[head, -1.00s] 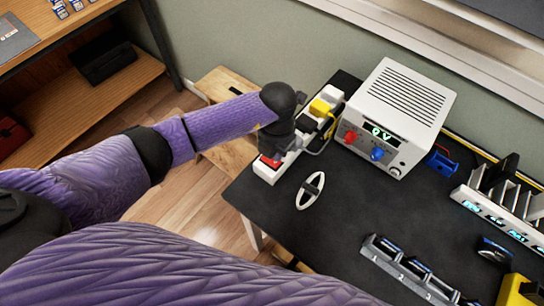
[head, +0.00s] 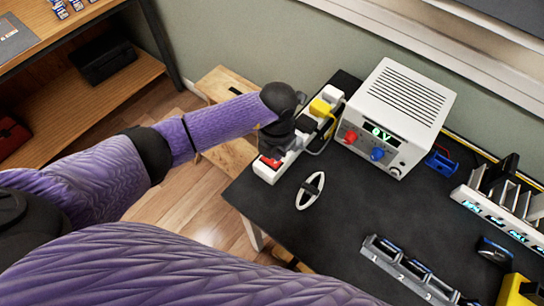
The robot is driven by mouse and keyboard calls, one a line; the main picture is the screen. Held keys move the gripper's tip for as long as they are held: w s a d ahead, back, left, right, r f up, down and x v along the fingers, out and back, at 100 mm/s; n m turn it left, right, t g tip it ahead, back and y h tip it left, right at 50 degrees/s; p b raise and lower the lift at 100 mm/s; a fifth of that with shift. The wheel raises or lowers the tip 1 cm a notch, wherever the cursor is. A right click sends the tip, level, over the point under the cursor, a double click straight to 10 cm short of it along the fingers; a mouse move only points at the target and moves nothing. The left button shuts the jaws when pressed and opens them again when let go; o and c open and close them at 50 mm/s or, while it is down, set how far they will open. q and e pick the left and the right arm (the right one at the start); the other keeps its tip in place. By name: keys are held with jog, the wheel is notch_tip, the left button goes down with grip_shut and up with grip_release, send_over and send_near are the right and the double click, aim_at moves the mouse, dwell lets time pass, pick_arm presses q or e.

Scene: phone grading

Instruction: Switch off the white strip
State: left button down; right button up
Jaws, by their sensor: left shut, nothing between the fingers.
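The white strip (head: 266,174) is a power strip along the left edge of the dark table. A red switch (head: 271,162) shows at its near end, and a yellow plug (head: 320,107) and a dark plug sit farther along it. My left gripper (head: 273,154) is shut and empty, pointing down at the strip right by the red switch. Its fingertips are mostly hidden by the wrist, so I cannot tell whether they touch the switch. My right gripper is not in view.
A white power supply (head: 405,105) reading 0 V stands right of the strip. A white oval ring (head: 310,190) lies on the dark table (head: 330,230). A grey numbered rack (head: 400,265) and a white slotted rack (head: 500,215) stand at the right. The table's middle is clear.

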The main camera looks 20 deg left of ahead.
pick_arm(q)
jog(key=shift+f, duration=0.2)
jog(key=shift+f+b, duration=0.95)
jog(key=shift+f, duration=0.1)
notch_tip(320, 180, up, 7)
jog(key=p, duration=0.6)
jog(key=shift+r, duration=0.15)
jog(key=shift+d, duration=0.1)
